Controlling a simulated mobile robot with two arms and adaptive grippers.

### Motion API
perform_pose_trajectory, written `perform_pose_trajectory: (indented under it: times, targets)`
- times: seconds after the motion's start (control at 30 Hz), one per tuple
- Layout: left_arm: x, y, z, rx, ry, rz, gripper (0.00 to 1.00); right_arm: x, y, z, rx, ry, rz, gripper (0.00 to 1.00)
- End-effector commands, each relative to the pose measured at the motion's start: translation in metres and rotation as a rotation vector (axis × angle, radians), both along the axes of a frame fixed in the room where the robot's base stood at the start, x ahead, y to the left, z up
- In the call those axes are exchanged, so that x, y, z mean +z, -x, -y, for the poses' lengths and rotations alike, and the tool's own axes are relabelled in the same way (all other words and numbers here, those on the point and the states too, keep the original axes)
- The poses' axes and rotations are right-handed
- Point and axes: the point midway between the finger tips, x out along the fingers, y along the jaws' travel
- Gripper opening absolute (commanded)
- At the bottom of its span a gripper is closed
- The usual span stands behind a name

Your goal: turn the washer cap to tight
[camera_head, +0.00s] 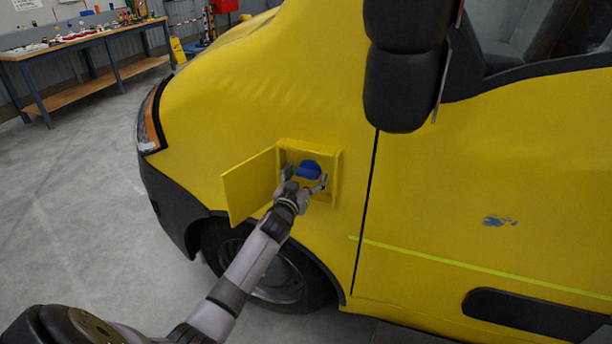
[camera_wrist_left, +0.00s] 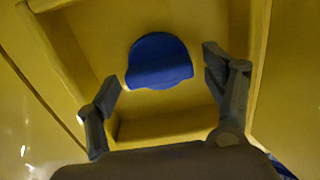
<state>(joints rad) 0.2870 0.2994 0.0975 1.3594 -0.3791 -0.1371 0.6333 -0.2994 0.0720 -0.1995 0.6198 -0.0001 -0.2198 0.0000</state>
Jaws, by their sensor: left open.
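The blue washer cap (camera_head: 309,169) sits inside a yellow box-shaped recess (camera_head: 338,160) on the van's side. The recess door (camera_head: 249,186) stands open to the left. In the left wrist view the cap (camera_wrist_left: 159,60) is round with a straight raised ridge along its lower part. My left gripper (camera_head: 305,180) is at the recess mouth. In the wrist view its fingers (camera_wrist_left: 165,85) are spread wide, one on each side of the cap and apart from it. Nothing is between them but the view of the cap. My right gripper does not show.
The yellow van (camera_head: 480,180) fills the middle and right, with a black mirror (camera_head: 402,85) above and right of the recess. A workbench (camera_head: 75,45) with several items stands at the far left. The grey floor (camera_head: 80,200) at left is clear.

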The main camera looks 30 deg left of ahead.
Motion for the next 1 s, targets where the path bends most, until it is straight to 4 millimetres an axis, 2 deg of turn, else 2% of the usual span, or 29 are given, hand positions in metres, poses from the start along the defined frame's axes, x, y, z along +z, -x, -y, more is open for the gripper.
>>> perform_pose_trajectory:
  times: [0.17,0.87,1.0]
  targets:
    - [-0.0002,0.0001,0.0003,0.0,0.0,0.0,0.74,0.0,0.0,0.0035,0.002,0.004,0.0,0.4]
    - [-0.0002,0.0004,0.0005,-0.001,0.0,0.0,0.28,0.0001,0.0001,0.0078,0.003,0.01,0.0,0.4]
    - [-0.0003,0.0004,0.0005,-0.001,-0.005,-0.001,0.27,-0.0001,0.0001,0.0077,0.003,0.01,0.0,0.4]
